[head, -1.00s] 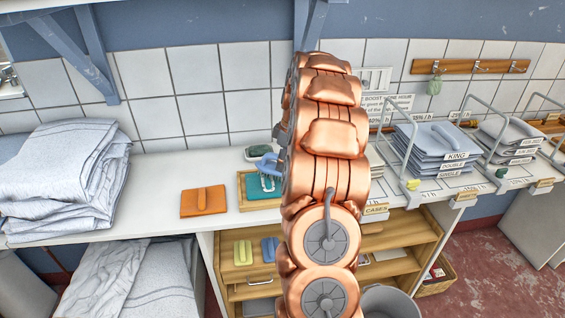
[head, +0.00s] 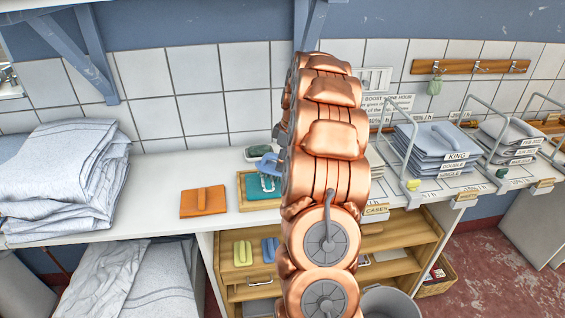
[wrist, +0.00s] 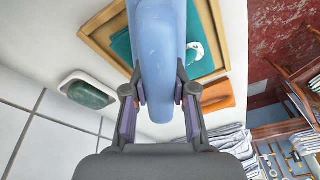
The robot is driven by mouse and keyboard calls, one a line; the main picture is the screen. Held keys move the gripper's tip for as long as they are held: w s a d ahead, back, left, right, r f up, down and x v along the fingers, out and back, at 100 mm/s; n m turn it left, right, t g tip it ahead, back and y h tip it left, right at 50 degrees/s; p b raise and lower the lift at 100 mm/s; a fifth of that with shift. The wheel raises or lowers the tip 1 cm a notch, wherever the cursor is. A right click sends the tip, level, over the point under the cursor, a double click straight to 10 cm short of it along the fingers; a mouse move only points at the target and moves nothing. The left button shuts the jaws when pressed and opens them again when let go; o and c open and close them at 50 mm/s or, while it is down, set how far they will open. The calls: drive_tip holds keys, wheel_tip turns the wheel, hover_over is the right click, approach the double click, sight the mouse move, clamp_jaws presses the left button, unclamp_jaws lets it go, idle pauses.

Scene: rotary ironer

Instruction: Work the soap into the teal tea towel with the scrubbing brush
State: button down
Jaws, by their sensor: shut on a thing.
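The teal tea towel (head: 258,199) lies in a shallow wooden tray (head: 241,189) on the white counter; it also shows in the wrist view (wrist: 121,45). A whitish patch (wrist: 196,52), apparently lather, lies on the towel. My gripper (wrist: 161,103) is shut on the blue handle of the scrubbing brush (wrist: 157,50), over the tray. A bit of the brush shows in the head view (head: 266,161) beside my arm. Its bristles are hidden, so I cannot tell whether they touch the towel. Green soap (wrist: 88,95) sits in a pale dish behind the tray.
An orange block with a ridge (head: 203,202) lies left of the tray. Folded grey linen (head: 65,180) is piled at the left. Wire-divided linen stacks (head: 437,150) stand at the right. Wooden shelves (head: 330,262) are below. Counter between linen and tray is mostly clear.

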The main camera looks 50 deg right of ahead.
drive_tip(key=shift+f, duration=0.15)
drive_tip(key=shift+w+r, duration=0.1)
drive_tip(key=shift+r, duration=0.55)
drive_tip(key=shift+w+a+v, duration=0.15)
drive_tip(key=shift+v, duration=0.85)
drive_tip(key=shift+w+a+v, duration=0.1)
drive_tip(key=shift+w+v, duration=0.05)
drive_tip(key=shift+v, duration=0.8)
drive_tip(key=shift+w+a+v, duration=0.15)
drive_tip(key=shift+v, duration=0.85)
drive_tip(key=shift+r, duration=0.1)
drive_tip(key=shift+s, duration=0.15)
